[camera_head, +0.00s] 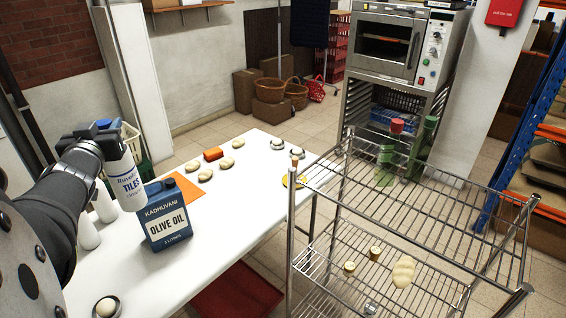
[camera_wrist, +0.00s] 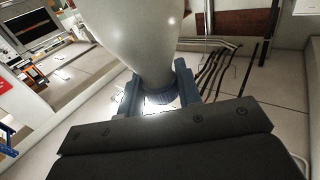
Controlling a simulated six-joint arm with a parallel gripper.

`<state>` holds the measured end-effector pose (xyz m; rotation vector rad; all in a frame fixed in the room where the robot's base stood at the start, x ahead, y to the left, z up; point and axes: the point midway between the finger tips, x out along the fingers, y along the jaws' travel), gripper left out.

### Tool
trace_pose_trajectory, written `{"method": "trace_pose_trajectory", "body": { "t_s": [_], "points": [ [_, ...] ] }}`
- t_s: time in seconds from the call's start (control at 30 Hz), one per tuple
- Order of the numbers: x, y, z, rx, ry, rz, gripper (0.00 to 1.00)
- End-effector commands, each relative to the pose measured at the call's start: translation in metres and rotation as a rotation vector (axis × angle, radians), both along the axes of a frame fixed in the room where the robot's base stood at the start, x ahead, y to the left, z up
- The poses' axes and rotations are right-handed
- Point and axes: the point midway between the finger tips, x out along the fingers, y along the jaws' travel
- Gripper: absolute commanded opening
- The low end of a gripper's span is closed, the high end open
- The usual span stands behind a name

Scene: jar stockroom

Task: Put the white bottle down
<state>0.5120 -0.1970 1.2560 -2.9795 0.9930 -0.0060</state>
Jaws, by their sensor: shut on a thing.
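My gripper (camera_head: 104,132) is shut on the neck of a white bottle (camera_head: 126,182) with a blue-lettered "TILES" label. The bottle hangs slightly tilted below the fingers, over the left part of the white table (camera_head: 230,190). Its lower end is just left of the blue olive oil can (camera_head: 168,215); I cannot tell whether it touches the can or table. In the wrist view, the white bottle's body (camera_wrist: 138,35) fills the top middle, and its blue cap (camera_wrist: 160,98) is between the blue fingers (camera_wrist: 158,92).
Two other white bottles (camera_head: 88,232) (camera_head: 103,203) stand close by on the left. A wire rack (camera_head: 400,175) stands at right. Table right of the can looks clear.

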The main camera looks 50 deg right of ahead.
Motion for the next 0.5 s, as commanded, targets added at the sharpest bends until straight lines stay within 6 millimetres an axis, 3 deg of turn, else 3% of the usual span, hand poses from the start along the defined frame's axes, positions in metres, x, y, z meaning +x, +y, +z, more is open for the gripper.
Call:
{"method": "trace_pose_trajectory", "body": {
  "t_s": [0.03, 0.2, 0.5],
  "points": [
    [-0.001, 0.000, 0.024, 0.000, -0.012, 0.002, 0.00],
    [0.000, 0.000, 0.075, 0.001, -0.011, 0.002, 0.00],
    [0.000, 0.000, 0.119, 0.001, -0.003, 0.000, 0.00]
  ]
}}
